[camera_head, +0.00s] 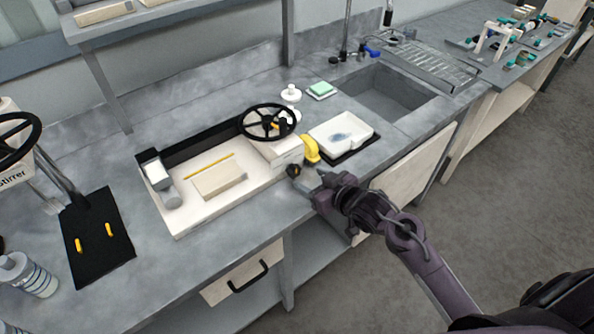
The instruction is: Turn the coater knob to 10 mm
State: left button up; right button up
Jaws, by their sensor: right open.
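The coater (187,215) is a cream, flat-bedded machine on the grey bench, with a block and a yellow strip on its bed. A black spoked handwheel (267,122) stands at its right end. A yellow curved part (310,148) sticks out beside the right end block. I cannot tell whether this is the knob, and no scale reading is legible. My right gripper (302,174) is open, just in front of and below the yellow part. Contact cannot be made out. A small dark piece shows at the gripper's tip. My left gripper is not in view.
A white tray (340,135) sits just right of the coater, with a sink (385,98) beyond. A green sponge (320,88) lies behind. A stirrer (14,160) and black mat (98,246) are at left. A drawer handle (248,277) juts from the bench front.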

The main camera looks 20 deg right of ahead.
aim_at(296, 172)
jog(key=p+x, duration=0.1)
jog(key=x, duration=0.5)
jog(key=shift+w+a+f, duration=0.1)
jog(key=shift+w+f, duration=0.15)
jog(key=shift+w, duration=0.1)
jog(key=c, duration=1)
